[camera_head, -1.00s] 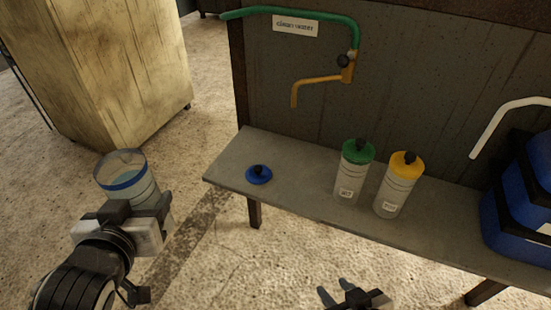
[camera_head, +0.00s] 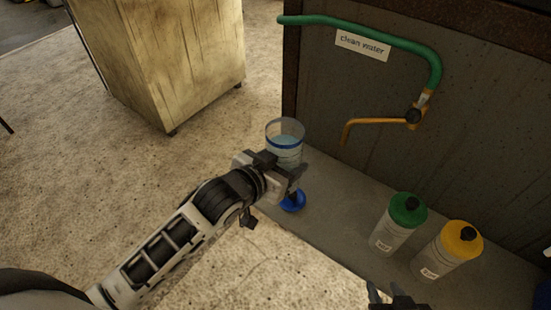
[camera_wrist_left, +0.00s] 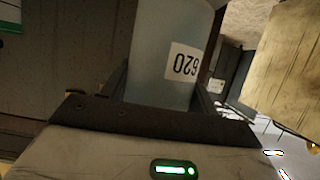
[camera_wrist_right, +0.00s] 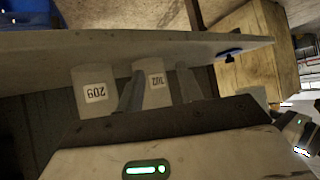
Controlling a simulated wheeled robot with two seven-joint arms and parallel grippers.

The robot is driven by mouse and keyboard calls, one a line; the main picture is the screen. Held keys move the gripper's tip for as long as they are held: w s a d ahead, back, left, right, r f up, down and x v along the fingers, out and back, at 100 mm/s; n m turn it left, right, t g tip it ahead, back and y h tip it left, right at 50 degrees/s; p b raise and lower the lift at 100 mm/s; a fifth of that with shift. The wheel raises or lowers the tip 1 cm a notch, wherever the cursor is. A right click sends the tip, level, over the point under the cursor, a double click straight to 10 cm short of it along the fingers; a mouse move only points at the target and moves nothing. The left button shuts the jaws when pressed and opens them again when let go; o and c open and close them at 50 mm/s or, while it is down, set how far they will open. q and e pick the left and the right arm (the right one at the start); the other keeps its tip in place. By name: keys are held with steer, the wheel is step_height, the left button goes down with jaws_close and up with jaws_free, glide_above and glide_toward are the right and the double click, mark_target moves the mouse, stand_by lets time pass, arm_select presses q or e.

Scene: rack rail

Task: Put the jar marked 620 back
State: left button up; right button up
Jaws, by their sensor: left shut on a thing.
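The jar marked 620 (camera_head: 285,150) is clear and open-topped, with a blue band and some water in it. Its label shows upside down in the left wrist view (camera_wrist_left: 183,62). My left gripper (camera_head: 288,172) is shut around the jar's lower part, holding it upright at the bench's left end. I cannot tell whether the jar's base touches the bench. A blue lid (camera_head: 292,200) with a dark knob lies on the bench just below the gripper, partly hidden by it. My right gripper (camera_wrist_right: 160,88) is open and empty, low in front of the bench.
A jar with a green lid (camera_head: 398,228) and one with a yellow lid (camera_head: 450,252) stand on the grey bench (camera_head: 335,222). A yellow spout (camera_head: 375,122) under the "clean water" sign (camera_head: 362,44) overhangs it. A wooden cabinet (camera_head: 165,60) stands behind left.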

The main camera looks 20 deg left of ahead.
arm_select(q)
steer(key=shift+w+a+f+b, duration=0.25)
steer(key=shift+w+a+f, duration=0.55)
steer(key=shift+w+f, duration=0.85)
steer(key=shift+w+a+f+b, duration=0.3)
steer(key=shift+w+a+f, duration=0.75)
steer(key=shift+f, duration=0.95)
steer(key=shift+w+a+f+b, duration=0.25)
steer(key=shift+w+a+f, duration=0.3)
steer(key=shift+w+f, duration=1.2)
steer(key=shift+s+f, duration=0.1)
steer(key=shift+f, duration=0.15)
steer(key=o, duration=1.4)
steer(key=shift+o, duration=0.5)
steer(key=shift+s, duration=0.1)
